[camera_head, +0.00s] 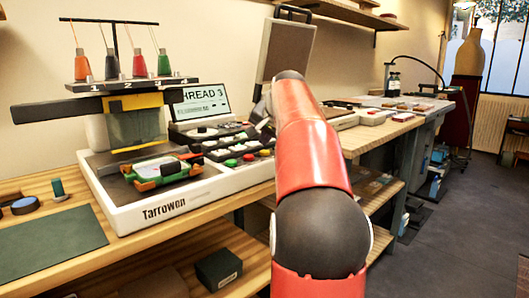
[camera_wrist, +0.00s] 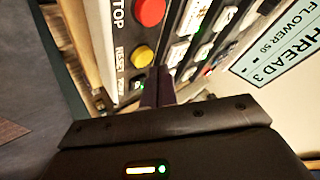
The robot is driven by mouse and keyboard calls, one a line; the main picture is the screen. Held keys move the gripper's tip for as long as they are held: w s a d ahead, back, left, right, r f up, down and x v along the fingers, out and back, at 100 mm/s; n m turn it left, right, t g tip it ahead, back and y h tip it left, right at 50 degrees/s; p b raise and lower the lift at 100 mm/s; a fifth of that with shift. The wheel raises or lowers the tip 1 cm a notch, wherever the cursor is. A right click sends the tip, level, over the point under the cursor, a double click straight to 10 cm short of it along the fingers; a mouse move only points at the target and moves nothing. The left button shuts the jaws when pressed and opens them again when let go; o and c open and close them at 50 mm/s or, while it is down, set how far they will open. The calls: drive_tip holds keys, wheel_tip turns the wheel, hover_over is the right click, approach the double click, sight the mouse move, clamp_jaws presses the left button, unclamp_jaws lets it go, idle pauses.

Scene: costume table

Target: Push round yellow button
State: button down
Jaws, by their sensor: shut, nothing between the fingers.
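My gripper (camera_wrist: 157,74) is shut and empty. Its dark fingertips appear just below and slightly right of the yellow button in that picture. They do not cover it, and I cannot tell whether they touch the panel. In the head view my red and black arm reaches over the right side of the white Tarrowen machine (camera_head: 185,207).
A red round button (camera_wrist: 151,12) sits above the yellow one, by lettering ending in TOP. A small green light (camera_wrist: 137,85) is below it. A screen (camera_wrist: 278,58) reads THREAD 3. Thread spools (camera_head: 138,64) stand above the machine.

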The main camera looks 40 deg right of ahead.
sight(265, 152)
idle(0.4)
drive_tip(key=shift+f, duration=0.4)
drive_tip(key=shift+f+b, duration=0.4)
drive_tip(key=shift+b, duration=0.1)
idle(0.4)
drive_tip(key=shift+r, duration=0.1)
drive_tip(key=shift+r+p, duration=0.75)
drive_tip(key=shift+p, duration=0.2)
wheel_tip(265, 152, up, 3)
drive_tip(key=p, duration=0.2)
drive_tip(key=shift+p, duration=0.4)
drive_tip(key=shift+r+p, duration=0.6)
drive_tip(key=shift+r, duration=0.45)
